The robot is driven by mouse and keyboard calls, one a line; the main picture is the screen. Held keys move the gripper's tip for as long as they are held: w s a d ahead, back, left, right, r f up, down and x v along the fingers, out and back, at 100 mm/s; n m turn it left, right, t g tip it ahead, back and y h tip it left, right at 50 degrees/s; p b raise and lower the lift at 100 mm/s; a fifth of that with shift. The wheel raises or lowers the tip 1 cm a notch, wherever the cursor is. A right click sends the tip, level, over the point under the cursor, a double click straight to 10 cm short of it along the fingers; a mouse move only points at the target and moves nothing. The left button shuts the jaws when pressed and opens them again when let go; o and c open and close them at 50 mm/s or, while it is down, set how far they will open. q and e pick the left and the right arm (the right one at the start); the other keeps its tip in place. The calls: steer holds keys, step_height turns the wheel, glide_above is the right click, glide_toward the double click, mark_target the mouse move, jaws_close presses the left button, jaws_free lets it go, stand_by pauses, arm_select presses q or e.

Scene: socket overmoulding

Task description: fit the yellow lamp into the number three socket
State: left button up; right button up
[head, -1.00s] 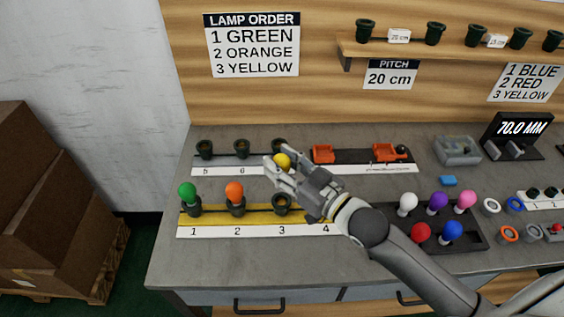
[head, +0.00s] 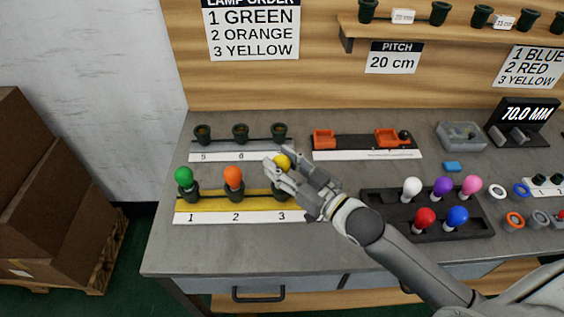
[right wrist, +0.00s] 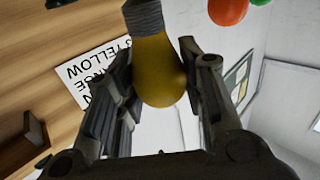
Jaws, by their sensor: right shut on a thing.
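The yellow lamp (head: 282,162) is held in my right gripper (head: 281,166), whose fingers are shut on its bulb. The right wrist view shows the lamp (right wrist: 160,70) between the two fingers (right wrist: 158,95), with its grey threaded base pointing away from the palm. The number three socket (head: 280,192) is a dark cup on the yellow and white strip (head: 208,217). The lamp is just above this socket in the head view. A finger partly covers the space between them, so I cannot tell whether they touch. My left gripper is out of view.
The green lamp (head: 184,174) stands in socket 1 and the orange lamp (head: 233,175) in socket 2. Empty sockets (head: 240,133) stand behind on a grey strip. A dark tray (head: 381,229) with several lamps lies to the right. The front left bench is clear.

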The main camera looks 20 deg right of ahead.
steer(key=shift+r+p, duration=0.1)
steer(key=shift+p, duration=0.8)
stand_by(1.4)
steer(key=shift+f+b, duration=0.85)
steer(key=shift+f, duration=0.5)
steer(key=o, duration=1)
steer(key=shift+s+d, duration=0.1)
steer(key=shift+s, duration=0.05)
steer(key=v, duration=1.1)
steer(key=shift+s, duration=0.35)
steer(key=shift+d, duration=0.1)
